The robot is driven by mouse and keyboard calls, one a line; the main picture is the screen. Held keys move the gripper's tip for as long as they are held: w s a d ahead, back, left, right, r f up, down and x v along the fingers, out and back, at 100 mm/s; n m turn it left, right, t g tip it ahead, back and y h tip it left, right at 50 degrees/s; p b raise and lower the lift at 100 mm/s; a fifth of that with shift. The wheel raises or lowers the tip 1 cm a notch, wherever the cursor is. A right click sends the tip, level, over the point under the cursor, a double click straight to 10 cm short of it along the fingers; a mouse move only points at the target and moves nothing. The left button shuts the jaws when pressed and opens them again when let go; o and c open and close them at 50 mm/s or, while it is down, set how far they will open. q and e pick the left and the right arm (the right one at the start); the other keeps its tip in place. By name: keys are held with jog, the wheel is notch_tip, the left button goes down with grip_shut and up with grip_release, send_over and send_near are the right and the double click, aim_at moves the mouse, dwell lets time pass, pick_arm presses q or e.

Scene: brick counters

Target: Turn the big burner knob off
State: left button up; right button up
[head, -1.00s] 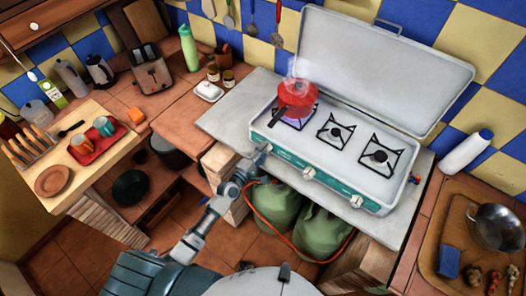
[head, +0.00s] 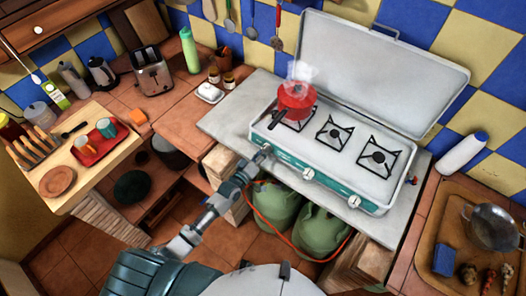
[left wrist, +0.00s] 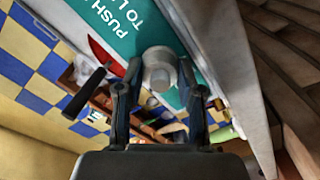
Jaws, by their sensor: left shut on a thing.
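The white camping stove (head: 335,150) with a teal front panel (head: 330,183) stands on the counter, lid raised. The left burner knob is hidden behind my gripper in the head view. In the left wrist view this pale round knob (left wrist: 160,70) sits between my fingers on the teal panel. My left gripper (head: 264,152), also in the left wrist view (left wrist: 160,88), is shut on it. A steaming red pot (head: 297,100) sits on the left burner. No flame shows under it now. The middle knob (head: 308,174) and right knob (head: 355,201) are untouched. My right gripper is not in view.
Green gas bottles (head: 318,230) with an orange hose stand below the stove. A wooden tray (head: 435,235) holding a pan (head: 492,226) and a blue sponge (head: 446,260) is at right.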

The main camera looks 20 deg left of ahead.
pick_arm(q)
jog(key=m+p, duration=0.1)
jog(key=m, duration=0.2)
jog(key=shift+f, duration=0.2)
jog(key=shift+s+m, duration=0.1)
jog(key=shift+m, duration=0.9)
jog(key=shift+f+p, duration=0.15)
jog(key=shift+p, duration=0.15)
jog(key=o, duration=0.9)
jog(key=shift+o, duration=1.2)
jog(key=v, duration=1.1)
jog(key=shift+s+a, duration=0.15)
jog(key=shift+s, duration=0.15)
